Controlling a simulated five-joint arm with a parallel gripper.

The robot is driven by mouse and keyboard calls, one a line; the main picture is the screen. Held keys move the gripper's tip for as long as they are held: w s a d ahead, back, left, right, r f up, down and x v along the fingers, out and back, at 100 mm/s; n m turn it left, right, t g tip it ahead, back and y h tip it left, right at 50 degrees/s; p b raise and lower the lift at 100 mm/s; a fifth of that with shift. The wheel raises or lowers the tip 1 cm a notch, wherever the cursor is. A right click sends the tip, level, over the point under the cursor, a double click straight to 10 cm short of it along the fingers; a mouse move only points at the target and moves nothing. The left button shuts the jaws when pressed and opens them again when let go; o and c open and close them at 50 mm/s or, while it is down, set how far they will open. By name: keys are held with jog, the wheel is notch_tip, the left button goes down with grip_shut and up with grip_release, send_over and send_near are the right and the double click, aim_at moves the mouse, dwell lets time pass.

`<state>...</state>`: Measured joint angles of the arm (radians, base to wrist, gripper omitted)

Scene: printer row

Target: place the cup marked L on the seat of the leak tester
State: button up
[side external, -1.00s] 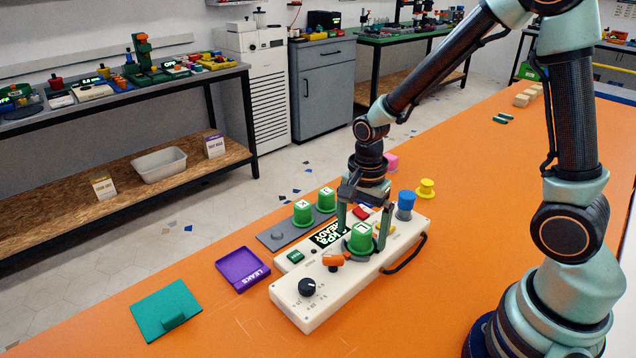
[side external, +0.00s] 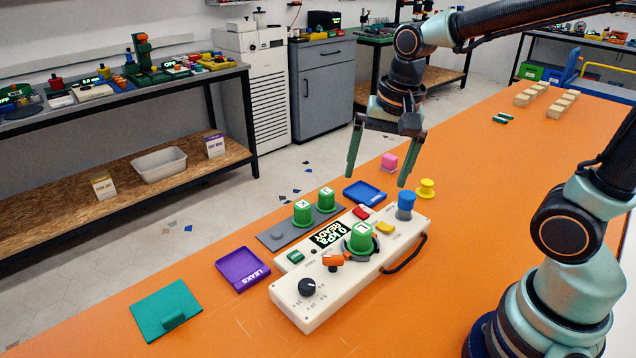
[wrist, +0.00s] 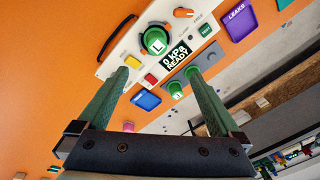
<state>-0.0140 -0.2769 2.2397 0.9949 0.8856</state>
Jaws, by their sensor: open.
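The green cup marked L (side external: 361,237) sits upright on the round dark seat of the white leak tester (side external: 318,306). The cup also shows in the wrist view (wrist: 156,41), where the tester's display (wrist: 176,55) reads 0 kPa READY. My gripper (side external: 378,180) is open and empty, raised above and behind the tester, clear of the cup. In the wrist view its two fingers (wrist: 160,85) are spread wide with nothing between them.
Two more green cups (side external: 303,212) stand on a grey plate behind the tester. A purple LEAKS tray (side external: 240,273), a blue tray (side external: 364,192), a pink block (side external: 389,161) and a yellow piece (side external: 426,188) lie around it. A teal plate (side external: 155,311) is at front left. The right of the table is mostly clear.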

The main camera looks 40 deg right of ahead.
jog(key=s+r+n+t, duration=0.1)
jog(key=n, duration=0.2)
jog(key=s+r+n+t, duration=0.1)
jog(key=n, duration=0.2)
jog(key=s+r+n+t, duration=0.1)
jog(key=n, duration=0.3)
jog(key=shift+s+d+r, duration=0.2)
jog(key=shift+s+r, duration=0.05)
jog(key=shift+r, duration=0.05)
dwell(0.5)
